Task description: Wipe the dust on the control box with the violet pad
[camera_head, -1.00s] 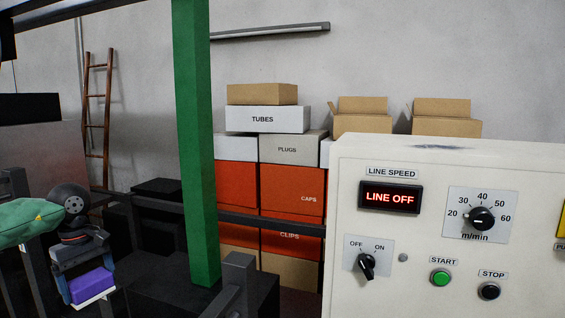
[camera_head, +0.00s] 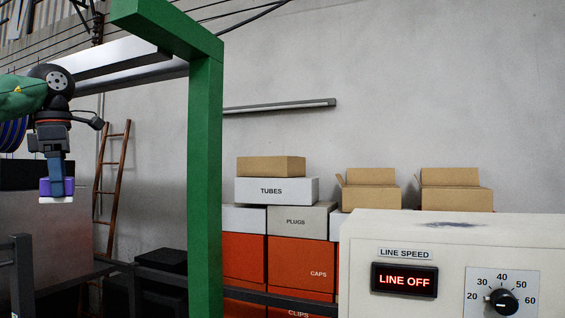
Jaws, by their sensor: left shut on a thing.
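The control box (camera_head: 450,236) is cream-coloured and stands at the lower right. A dark smudge of dust (camera_head: 452,224) lies on its top face. Its front shows a red LINE OFF display (camera_head: 404,280) and a speed knob (camera_head: 502,301); its lower part is out of frame. My left gripper (camera_head: 57,187) points down at the far left, shut on the violet pad (camera_head: 67,187), which has a white underside. The pad hangs in the air, well to the left of the box and apart from it. My right gripper is not in view.
A green post (camera_head: 205,180) with an overhead arm stands between my left gripper and the control box. Behind are stacked orange bins (camera_head: 301,268), labelled boxes (camera_head: 277,190) and open cartons (camera_head: 369,190). A wooden ladder (camera_head: 112,190) leans at the left.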

